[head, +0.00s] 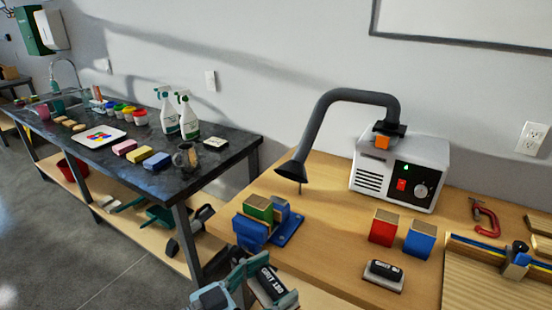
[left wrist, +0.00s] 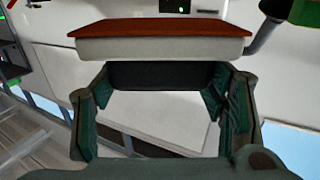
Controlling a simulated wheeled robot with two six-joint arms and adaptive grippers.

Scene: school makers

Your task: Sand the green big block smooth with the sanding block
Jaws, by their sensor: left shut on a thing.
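The green big block (head: 258,209), with a tan top, sits between the blue jaws of a vise (head: 288,232) on the wooden bench. My left gripper (head: 262,284) is shut on a dark sanding block (head: 271,281) with white lettering, in front of the bench and below the vise in the head view. The left wrist view shows the green fingers on both sides of the sanding block's dark grip. Its pale base and red-brown face (left wrist: 160,28) lie beyond the fingertips. The sanding block is apart from the green block. My right gripper is not in view.
Another dark-topped sanding block (head: 384,271) lies on the bench. A red block (head: 384,228) and a blue block (head: 420,239) stand behind it. A black extraction hose (head: 310,120) from a white machine (head: 399,170) hangs above, close to the vise. A dark table (head: 90,165) stands left.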

